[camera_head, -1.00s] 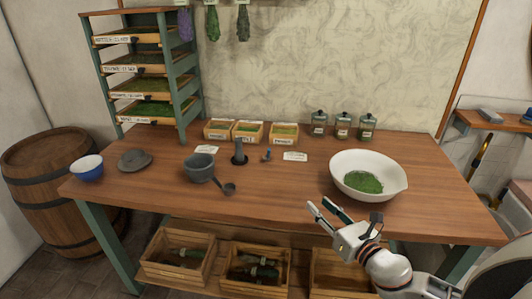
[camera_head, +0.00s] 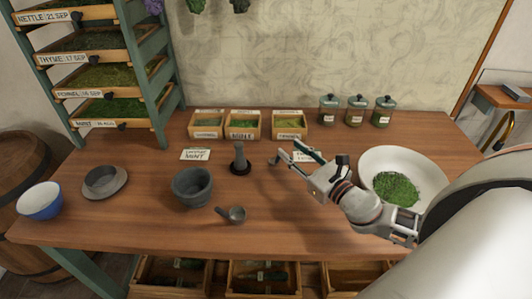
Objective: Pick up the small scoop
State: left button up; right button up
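A small dark grey cup with a short handle (camera_head: 235,214) lies on the wooden table, in front of and to the right of the grey mortar (camera_head: 193,188). A smaller grey object (camera_head: 272,158) lies just left of my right gripper's tips; it is partly hidden, and I cannot tell which of the two is the small scoop. My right gripper (camera_head: 289,149) comes in from the right, its fingers apart and empty, pointing left beside that smaller object. Contact cannot be made out. My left gripper is out of view.
A dark pestle (camera_head: 239,158) stands upright left of the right gripper. A white bowl of green herbs (camera_head: 422,166) is beside my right arm. Herb boxes (camera_head: 243,135) and lidded jars (camera_head: 355,112) line the back. The front middle of the table (camera_head: 290,225) is clear.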

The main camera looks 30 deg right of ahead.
aim_at(278, 158)
jog(key=f+b, duration=0.1)
jog(key=f, duration=0.1)
jog(key=f+b, duration=0.1)
jog(key=f, duration=0.2)
jog(key=f+b, duration=0.2)
jog(key=shift+s+f, duration=0.3)
jog(key=shift+f, duration=0.1)
jog(key=shift+w+f, duration=0.1)
jog(key=shift+w, duration=0.2)
jog(key=shift+w+r, duration=0.2)
jog(key=shift+w, duration=0.1)
jog(key=shift+w+a+p, duration=0.1)
jog(key=shift+w+p, duration=0.3)
jog(key=shift+w, duration=0.35)
jog(key=w, duration=0.4)
jog(key=shift+w+a+p, duration=0.2)
jog(key=shift+w+p, duration=0.15)
jog(key=shift+w, duration=0.05)
jog(key=shift+w+f, duration=0.1)
grip_shut()
